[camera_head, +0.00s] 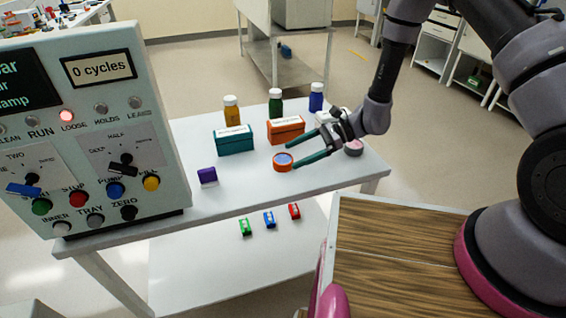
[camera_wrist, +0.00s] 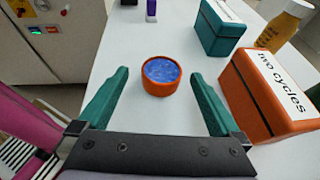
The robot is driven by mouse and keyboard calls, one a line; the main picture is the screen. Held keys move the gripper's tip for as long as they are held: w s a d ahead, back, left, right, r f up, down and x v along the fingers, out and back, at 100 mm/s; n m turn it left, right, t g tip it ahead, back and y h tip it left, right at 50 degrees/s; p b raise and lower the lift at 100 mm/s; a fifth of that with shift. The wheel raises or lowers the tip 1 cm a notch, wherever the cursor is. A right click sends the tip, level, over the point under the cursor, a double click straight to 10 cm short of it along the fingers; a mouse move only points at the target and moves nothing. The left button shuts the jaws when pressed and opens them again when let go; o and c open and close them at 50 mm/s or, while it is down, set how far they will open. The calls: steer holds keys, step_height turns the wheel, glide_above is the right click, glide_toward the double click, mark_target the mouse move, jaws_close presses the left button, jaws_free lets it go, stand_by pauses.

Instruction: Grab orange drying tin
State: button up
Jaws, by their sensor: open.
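The orange drying tin (camera_head: 283,162) is a small round open tin with blue contents, standing upright on the white table. In the wrist view the tin (camera_wrist: 161,88) lies between and just ahead of the two teal fingers. My gripper (camera_head: 297,154) is open and empty, its fingers reaching toward the tin from the right. In the wrist view the gripper (camera_wrist: 158,103) shows a clear gap between each finger and the tin.
An orange box (camera_head: 285,131) labelled "two cycles" stands close behind the tin; in the wrist view it is near the right finger. A teal box (camera_head: 235,141), several bottles and a purple block (camera_head: 207,176) share the table. A control panel (camera_head: 95,130) stands left.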

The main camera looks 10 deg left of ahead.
mark_target(284, 158)
steer(key=x, duration=0.5)
steer(key=shift+w+f, duration=0.1)
steer(key=shift+w, duration=0.1)
steer(key=c, duration=1.4)
